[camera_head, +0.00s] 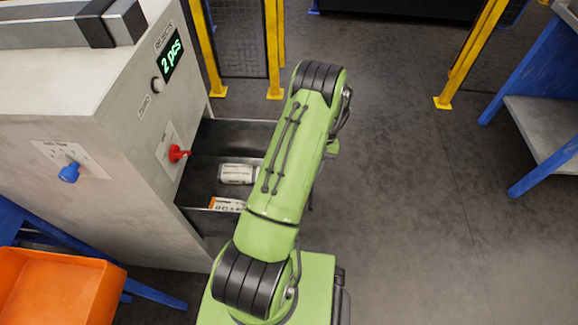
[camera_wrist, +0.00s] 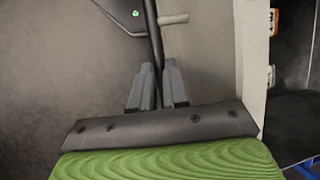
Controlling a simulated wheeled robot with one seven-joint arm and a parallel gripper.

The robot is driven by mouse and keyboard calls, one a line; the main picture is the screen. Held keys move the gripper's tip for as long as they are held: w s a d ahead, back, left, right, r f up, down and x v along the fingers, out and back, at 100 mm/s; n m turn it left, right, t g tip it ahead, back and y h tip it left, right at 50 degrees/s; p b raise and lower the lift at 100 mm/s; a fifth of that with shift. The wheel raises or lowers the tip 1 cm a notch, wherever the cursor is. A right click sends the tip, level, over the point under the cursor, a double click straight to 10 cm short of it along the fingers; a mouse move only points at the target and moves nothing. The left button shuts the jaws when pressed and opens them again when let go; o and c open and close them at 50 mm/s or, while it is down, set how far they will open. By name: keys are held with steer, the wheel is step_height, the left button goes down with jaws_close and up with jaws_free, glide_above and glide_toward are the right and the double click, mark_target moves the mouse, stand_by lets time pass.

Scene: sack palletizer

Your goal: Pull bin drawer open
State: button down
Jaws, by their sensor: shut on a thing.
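The dark bin drawer (camera_head: 203,175) stands out from the right face of the grey cabinet in the head view, open at the top. A white packet (camera_head: 237,173) and a white and orange packet (camera_head: 227,204) lie in it. My green arm covers its right side. In the wrist view, my gripper (camera_wrist: 158,67) has its two grey fingers closed around a thin dark bar (camera_wrist: 152,38), which looks like the drawer's handle. My gripper and the handle are hidden in the head view.
The grey cabinet (camera_head: 75,115) carries a display reading "2 pcs" (camera_head: 172,54), a red knob (camera_head: 178,153) and a blue knob (camera_head: 69,172). An orange bin (camera_head: 60,288) is at lower left. A blue-framed table (camera_head: 545,130) stands at right. Floor (camera_head: 420,210) between is clear.

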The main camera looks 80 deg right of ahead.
steer(key=s, duration=0.6)
steer(key=shift+d, duration=0.3)
steer(key=c, duration=1.1)
jaws_free()
steer(key=p+v, duration=0.4)
steer(key=v, duration=1.1)
steer(key=shift+d+r, duration=0.25)
steer(key=shift+r, duration=0.1)
